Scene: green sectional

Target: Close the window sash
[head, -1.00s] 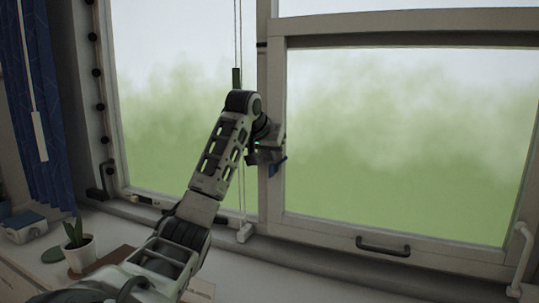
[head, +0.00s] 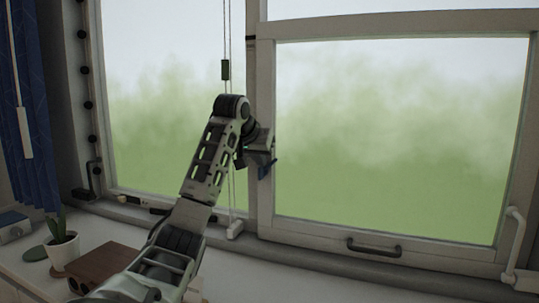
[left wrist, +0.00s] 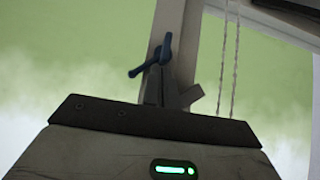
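The window's right-hand sash (head: 395,234) is a large pale frame with a dark pull handle (head: 374,248) on its bottom rail. I cannot tell how far it stands ajar. A small blue lever (head: 266,171) shows at the upright post left of the sash. It also shows in the left wrist view (left wrist: 155,57), just ahead of my gripper. My left gripper (head: 261,160) is at the post by this lever, left of and above the pull handle. Its fingers are mostly hidden, and contact with the lever is unclear. My right gripper is out of view.
A potted plant (head: 62,243) and a brown box (head: 103,263) stand on the sill at left. A white pipe (head: 514,245) is at the right. The sill's middle is mostly clear.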

